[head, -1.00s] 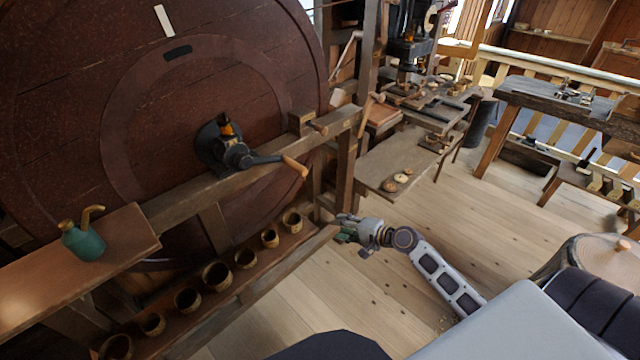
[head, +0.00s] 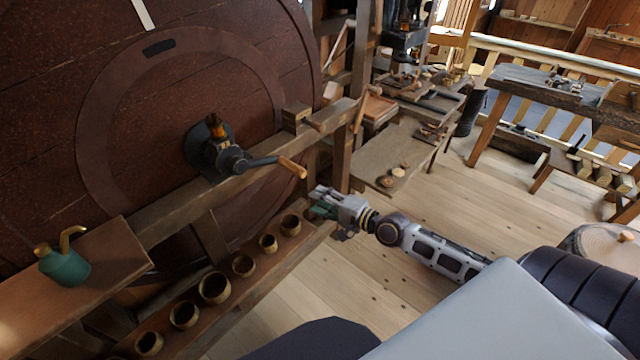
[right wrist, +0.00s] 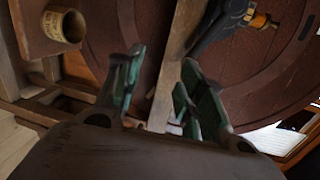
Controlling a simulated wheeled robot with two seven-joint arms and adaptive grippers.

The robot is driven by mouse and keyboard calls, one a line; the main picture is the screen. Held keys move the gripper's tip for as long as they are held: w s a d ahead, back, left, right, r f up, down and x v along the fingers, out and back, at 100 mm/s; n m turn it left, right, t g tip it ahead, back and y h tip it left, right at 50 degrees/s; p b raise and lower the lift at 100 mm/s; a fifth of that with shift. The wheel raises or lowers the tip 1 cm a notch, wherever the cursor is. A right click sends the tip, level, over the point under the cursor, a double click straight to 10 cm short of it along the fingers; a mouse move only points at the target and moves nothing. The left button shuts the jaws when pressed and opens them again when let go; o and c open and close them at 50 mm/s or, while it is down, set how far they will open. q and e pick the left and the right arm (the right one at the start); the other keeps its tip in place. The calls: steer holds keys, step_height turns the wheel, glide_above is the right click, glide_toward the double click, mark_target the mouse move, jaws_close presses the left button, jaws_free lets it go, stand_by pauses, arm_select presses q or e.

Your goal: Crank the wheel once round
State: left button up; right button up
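The big dark red wheel (head: 60,120) fills the left of the head view, with a white mark near its top edge. A black crank (head: 232,158) sits at its hub and ends in a light wooden handle (head: 291,167) pointing right. My right gripper (head: 318,203) is below and a little right of the handle, apart from it. In the right wrist view its two green-padded fingers (right wrist: 160,90) are spread with nothing between them. The crank's black arm (right wrist: 222,22) shows at the top of that view; the handle is not clear there. My left gripper is not in view.
A wooden rail (head: 180,205) runs across the wheel's front. Several wooden cups (head: 214,287) stand on a low shelf beneath. A green oil can (head: 65,266) stands on a bench at left. Open floor (head: 400,290) lies to the right.

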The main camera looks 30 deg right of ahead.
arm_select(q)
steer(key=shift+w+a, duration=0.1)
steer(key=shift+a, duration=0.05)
arm_select(e)
steer(key=r+m, duration=0.1)
steer(key=r+m+t, duration=0.1)
steer(key=m, duration=0.1)
steer(key=w+d+r+m+t, duration=0.1)
steer(key=r, duration=0.1)
steer(key=shift+w+d+r+m+h, duration=0.1)
steer(key=shift+m+h, duration=0.2)
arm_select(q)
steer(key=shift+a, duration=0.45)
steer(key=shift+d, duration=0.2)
